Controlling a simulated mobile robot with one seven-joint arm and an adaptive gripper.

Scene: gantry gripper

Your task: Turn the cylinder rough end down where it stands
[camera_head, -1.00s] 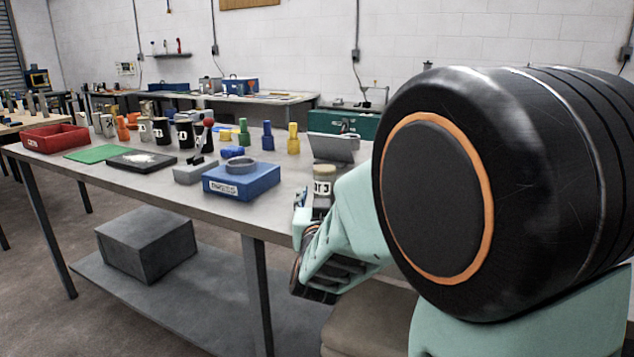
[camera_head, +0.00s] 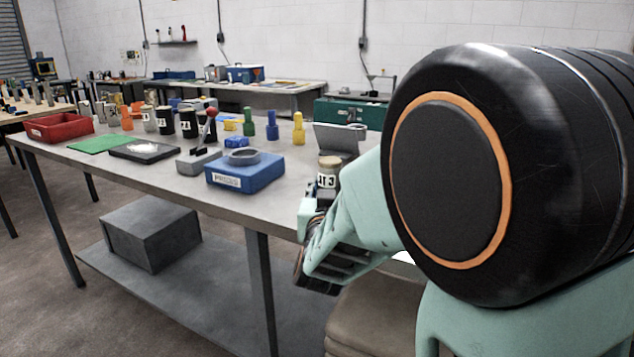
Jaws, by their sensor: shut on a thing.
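A cylinder (camera_head: 328,174) with a tan top and a white label with dark marks stands upright at the near right edge of the table. My gripper (camera_head: 318,203) is at its lower part, shut on it. My arm comes in from the right and hides part of the cylinder and its base. I cannot tell whether the cylinder touches the table, or which of its ends is rough.
The grey table (camera_head: 170,185) holds a blue press box (camera_head: 245,175) left of the cylinder. A grey angled stand (camera_head: 340,137) is just behind it. Coloured posts (camera_head: 298,130), labelled dark cylinders (camera_head: 188,124) and a red bin (camera_head: 58,128) stand further left.

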